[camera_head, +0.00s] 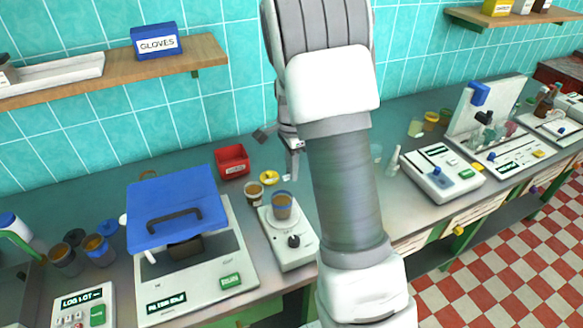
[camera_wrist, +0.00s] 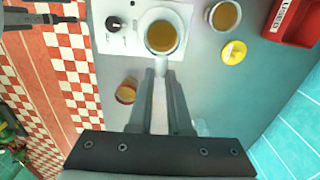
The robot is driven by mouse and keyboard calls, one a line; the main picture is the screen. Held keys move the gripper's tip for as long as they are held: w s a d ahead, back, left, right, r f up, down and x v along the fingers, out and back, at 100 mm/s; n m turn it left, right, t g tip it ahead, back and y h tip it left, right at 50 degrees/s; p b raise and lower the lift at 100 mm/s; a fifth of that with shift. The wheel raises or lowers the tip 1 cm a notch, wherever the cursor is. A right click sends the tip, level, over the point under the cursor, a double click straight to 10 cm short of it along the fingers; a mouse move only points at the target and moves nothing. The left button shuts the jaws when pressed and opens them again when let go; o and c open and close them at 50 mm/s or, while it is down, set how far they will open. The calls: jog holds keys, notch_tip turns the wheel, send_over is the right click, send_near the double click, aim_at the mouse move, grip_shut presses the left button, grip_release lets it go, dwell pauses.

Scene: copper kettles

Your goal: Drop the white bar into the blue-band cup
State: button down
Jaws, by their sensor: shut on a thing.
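The blue-band cup (camera_head: 282,206) stands upright on a white stirrer plate (camera_head: 293,255) and holds amber liquid. In the wrist view this cup (camera_wrist: 162,36) is just beyond my fingertips. My gripper (camera_wrist: 160,76) is shut on the white bar (camera_wrist: 160,66), a small pale piece between the fingertips. In the wrist view the bar lies near the cup's near rim; its height above the cup is hard to tell. In the head view my gripper (camera_head: 292,160) points down above and slightly right of the cup, partly behind my arm.
Another amber cup (camera_head: 253,193) stands beside the plate, near a yellow lid (camera_head: 269,177) and a red box (camera_head: 232,160). A scale with a raised blue lid (camera_head: 176,208) is to the left.

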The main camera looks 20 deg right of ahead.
notch_tip(320, 180, down, 6)
jog(key=b, duration=0.4)
jog(key=c, duration=0.8)
grip_release()
jog(key=shift+o, duration=0.2)
jog(key=shift+r, duration=0.1)
notch_tip(320, 180, up, 17)
jog(key=shift+r, duration=0.15)
